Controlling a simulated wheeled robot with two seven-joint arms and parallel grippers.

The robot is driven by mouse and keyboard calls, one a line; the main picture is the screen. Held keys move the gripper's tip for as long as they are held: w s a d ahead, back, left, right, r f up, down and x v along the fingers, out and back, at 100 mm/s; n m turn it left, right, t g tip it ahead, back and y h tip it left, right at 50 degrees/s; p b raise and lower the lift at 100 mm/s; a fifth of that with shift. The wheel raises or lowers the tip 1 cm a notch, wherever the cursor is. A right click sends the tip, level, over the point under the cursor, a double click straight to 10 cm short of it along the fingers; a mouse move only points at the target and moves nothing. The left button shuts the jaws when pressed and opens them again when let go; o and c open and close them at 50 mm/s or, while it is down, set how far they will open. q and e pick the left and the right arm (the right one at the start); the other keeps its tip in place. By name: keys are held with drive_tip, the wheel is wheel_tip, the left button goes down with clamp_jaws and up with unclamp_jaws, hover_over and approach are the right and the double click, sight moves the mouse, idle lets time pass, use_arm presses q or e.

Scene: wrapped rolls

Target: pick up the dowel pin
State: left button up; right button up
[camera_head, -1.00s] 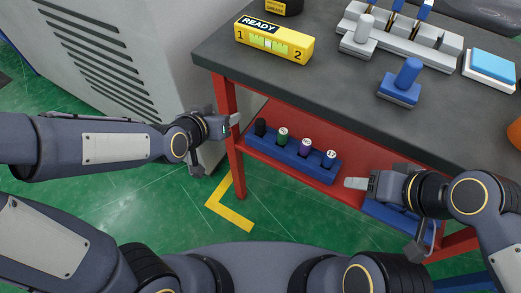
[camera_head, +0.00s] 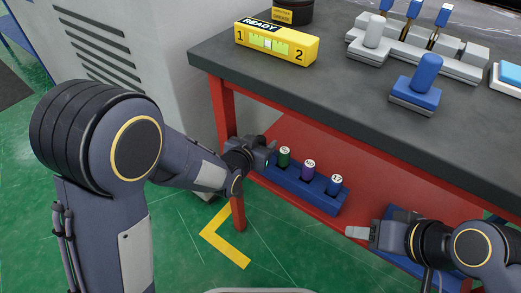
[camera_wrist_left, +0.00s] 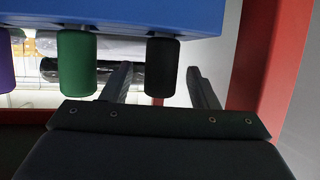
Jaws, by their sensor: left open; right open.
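A blue rack (camera_head: 300,190) on the red lower shelf holds upright cylinders: green (camera_head: 284,157), purple (camera_head: 308,168) and blue (camera_head: 334,185), with white labelled tops. I cannot tell by look which piece is called the dowel pin. A black cylinder (camera_wrist_left: 162,60) at the rack's end is hidden in the head view behind my left gripper (camera_head: 268,156). In the left wrist view my left gripper (camera_wrist_left: 160,82) is open, with the black cylinder between its fingers, apparently untouched; the green one is outside them. My right gripper (camera_head: 358,232) is open and empty, right of the rack.
The dark tabletop (camera_head: 330,90) overhangs the red shelf (camera_head: 350,160). On it stand a yellow READY box (camera_head: 276,42), a grey post on a base (camera_head: 374,34) and a blue post on a base (camera_head: 427,75). A red table leg (camera_head: 222,108) stands close to my left gripper.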

use_arm(q)
drive_tip(key=shift+w+d, duration=0.1)
drive_tip(key=shift+w, duration=0.1)
drive_tip(key=c, duration=1)
